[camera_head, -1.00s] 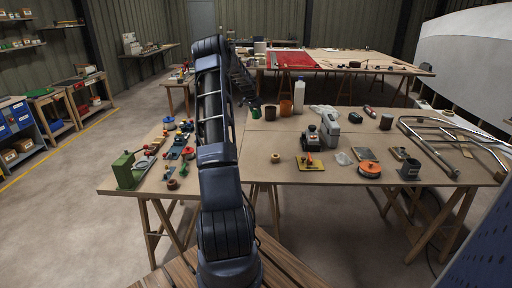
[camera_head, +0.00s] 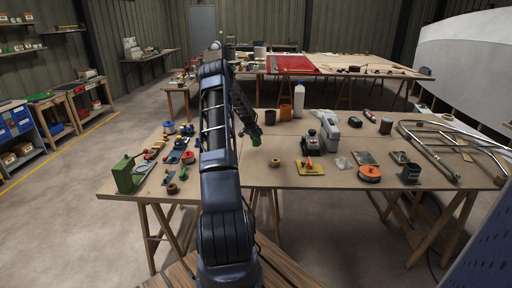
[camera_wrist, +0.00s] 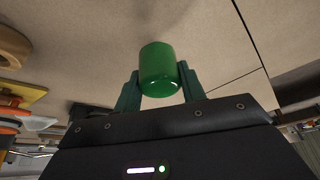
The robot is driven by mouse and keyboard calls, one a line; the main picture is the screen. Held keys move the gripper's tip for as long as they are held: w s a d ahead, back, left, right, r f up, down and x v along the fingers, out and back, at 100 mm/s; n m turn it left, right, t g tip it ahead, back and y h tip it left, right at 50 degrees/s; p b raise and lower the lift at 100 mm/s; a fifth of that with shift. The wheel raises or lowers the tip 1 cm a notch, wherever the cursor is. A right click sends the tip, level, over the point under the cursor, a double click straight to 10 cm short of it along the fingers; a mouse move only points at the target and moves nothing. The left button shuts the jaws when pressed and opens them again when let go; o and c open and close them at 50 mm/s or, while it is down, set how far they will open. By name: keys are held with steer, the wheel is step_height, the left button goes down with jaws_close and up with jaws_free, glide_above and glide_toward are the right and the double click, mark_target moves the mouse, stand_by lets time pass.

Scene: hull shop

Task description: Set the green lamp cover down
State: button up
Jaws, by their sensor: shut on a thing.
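The green lamp cover (camera_wrist: 160,68) is a small, glossy green cylinder in the wrist view. My gripper (camera_wrist: 158,84) is shut on it, with one dark green finger on each side. In the head view the lamp cover (camera_head: 256,141) shows as a small green spot at the lower end of my gripper (camera_head: 255,138), over the wooden table (camera_head: 285,178), left of its middle. The wrist view shows bare table top behind the cover. I cannot tell whether the cover touches the table or hangs just above it.
A small tan ring (camera_head: 275,162) lies just right of my gripper. A yellow plate with an orange part (camera_head: 310,167) and an orange disc (camera_head: 369,173) lie farther right. A brown cup (camera_head: 285,112) and white bottle (camera_head: 299,99) stand behind. The table's front middle is clear.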

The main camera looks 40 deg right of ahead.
steer(key=shift+f, duration=1.95)
steer(key=shift+f, duration=0.1)
steer(key=o, duration=0.9)
steer(key=shift+o, duration=0.2)
